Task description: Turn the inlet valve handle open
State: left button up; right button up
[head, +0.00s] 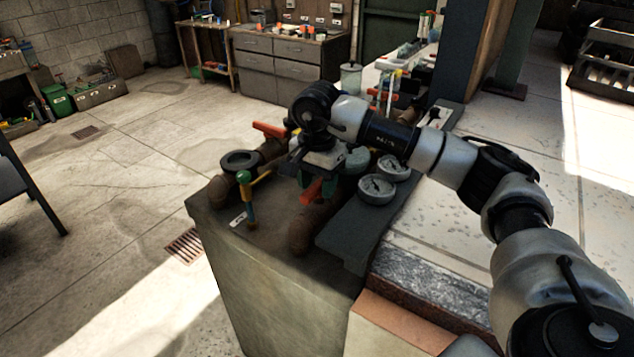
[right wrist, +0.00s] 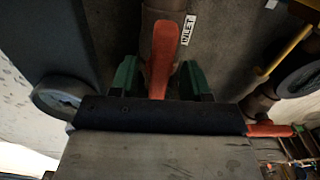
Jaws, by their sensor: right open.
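The red inlet valve handle (right wrist: 161,58) sits on a rusty brown pipe (right wrist: 160,22), beside a small white label (right wrist: 187,29) that appears to read INLET upside down. In the head view the handle (head: 311,192) shows below my right gripper (head: 309,178), on top of the block. My right gripper is open. In the right wrist view its two green fingers (right wrist: 160,78) stand on either side of the handle, with the handle between them. I cannot tell whether either finger touches it. My left gripper is not in view.
A second red handle (head: 269,130) lies behind the gripper. Two round gauges (head: 376,190) sit to the right. The floor left of the block is mostly clear.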

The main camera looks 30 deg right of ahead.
aim_at(317, 184)
notch_tip(317, 184, up, 11)
jog(key=shift+f+b, duration=0.2)
jog(key=shift+b, duration=0.15)
jog(key=shift+f, duration=0.1)
dwell(0.4)
